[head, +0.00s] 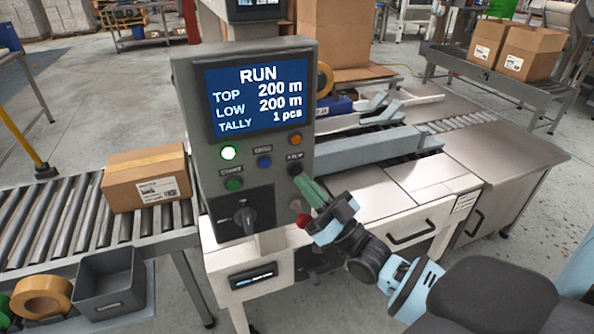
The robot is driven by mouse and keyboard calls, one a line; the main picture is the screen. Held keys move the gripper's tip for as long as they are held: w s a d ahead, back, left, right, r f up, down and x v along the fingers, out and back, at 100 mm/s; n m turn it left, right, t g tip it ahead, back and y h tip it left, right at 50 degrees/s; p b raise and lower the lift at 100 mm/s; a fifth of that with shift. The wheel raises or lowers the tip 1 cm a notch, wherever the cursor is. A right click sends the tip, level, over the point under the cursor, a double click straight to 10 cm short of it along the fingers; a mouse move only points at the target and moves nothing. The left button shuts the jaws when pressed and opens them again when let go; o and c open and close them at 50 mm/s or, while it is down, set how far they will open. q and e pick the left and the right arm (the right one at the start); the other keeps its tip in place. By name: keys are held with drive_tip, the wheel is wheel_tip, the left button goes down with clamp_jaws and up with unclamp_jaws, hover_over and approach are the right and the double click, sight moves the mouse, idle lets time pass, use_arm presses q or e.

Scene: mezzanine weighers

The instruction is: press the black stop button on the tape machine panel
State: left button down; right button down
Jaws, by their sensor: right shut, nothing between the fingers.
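The tape machine panel (187,120) is a grey box on a post. Its blue screen (256,96) reads RUN, TOP 200 m, LOW 200 m, TALLY 1 pcs. The black stop button (294,168) is at the panel's right side, under its label. My right gripper (303,184) is shut and empty, its green fingers pointing up and left at the panel. The fingertips are at the button's lower edge in the picture; I cannot tell whether they touch it. My left gripper is not in view.
A green lamp (228,153) is lit. A green button (234,184), blue button (264,162) and black rotary switch (244,216) sit left of the stop button. A red knob (303,220) is below my fingers. A carton (147,178) stands on the left roller conveyor (70,222).

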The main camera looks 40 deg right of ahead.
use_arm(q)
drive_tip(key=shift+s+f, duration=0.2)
use_arm(e)
drive_tip(key=shift+w+d, duration=0.2)
drive_tip(key=shift+w, duration=0.65)
idle(1.2)
drive_tip(key=shift+s, duration=0.1)
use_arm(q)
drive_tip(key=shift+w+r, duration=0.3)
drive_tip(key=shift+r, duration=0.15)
use_arm(e)
drive_tip(key=shift+s+a, duration=0.2)
drive_tip(key=shift+s, duration=0.55)
